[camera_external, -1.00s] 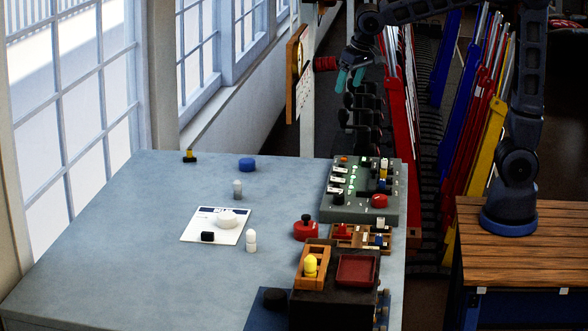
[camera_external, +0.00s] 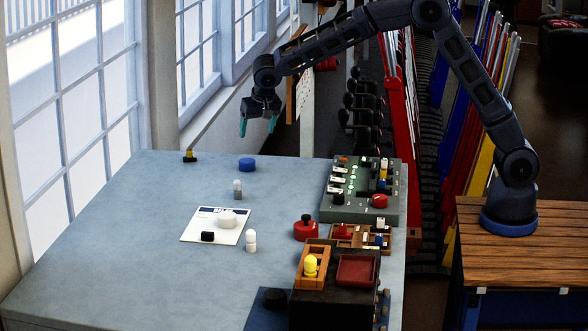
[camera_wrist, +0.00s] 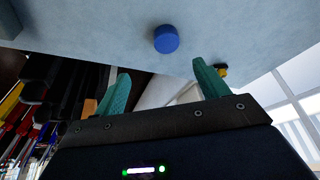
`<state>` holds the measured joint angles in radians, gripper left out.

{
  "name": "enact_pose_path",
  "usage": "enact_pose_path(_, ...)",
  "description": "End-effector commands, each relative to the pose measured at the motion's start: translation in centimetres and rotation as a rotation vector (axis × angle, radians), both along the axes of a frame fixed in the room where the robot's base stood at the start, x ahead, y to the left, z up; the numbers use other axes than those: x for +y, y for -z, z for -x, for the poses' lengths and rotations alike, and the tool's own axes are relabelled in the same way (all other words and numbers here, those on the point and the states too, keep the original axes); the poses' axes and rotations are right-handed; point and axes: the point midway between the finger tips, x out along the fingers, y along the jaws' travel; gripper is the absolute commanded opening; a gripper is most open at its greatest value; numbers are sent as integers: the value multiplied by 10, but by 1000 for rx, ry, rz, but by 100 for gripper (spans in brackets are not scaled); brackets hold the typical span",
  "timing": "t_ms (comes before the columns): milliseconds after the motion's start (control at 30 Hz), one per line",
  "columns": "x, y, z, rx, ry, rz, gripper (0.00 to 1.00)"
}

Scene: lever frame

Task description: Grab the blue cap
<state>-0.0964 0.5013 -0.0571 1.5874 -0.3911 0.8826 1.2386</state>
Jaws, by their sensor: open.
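The blue cap (camera_external: 247,164) is a short round disc lying on the grey-blue table near its far edge. It also shows in the wrist view (camera_wrist: 166,39), beyond the fingertips and between their lines. My gripper (camera_external: 257,126) has teal fingers pointing down, spread apart and empty. In the external view it hangs above the far edge of the table, over the cap and a little to its right. In the wrist view my gripper (camera_wrist: 160,82) shows both fingers apart with nothing between them.
A black and yellow piece (camera_external: 190,156) sits left of the cap. A green control panel (camera_external: 360,190) stands at the right. Windows border the left. The table around the cap is clear.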

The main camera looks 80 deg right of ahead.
Motion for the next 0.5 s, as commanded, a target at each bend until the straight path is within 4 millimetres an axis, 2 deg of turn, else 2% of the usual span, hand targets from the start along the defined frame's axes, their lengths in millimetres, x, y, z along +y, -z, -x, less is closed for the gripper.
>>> enact_pose_path(100,1,10,-10,-4,17,3,73)
enact_pose_path(333,-4,25,-15,-3,23,5,73)
enact_pose_path(500,-11,48,-20,-2,22,5,73)
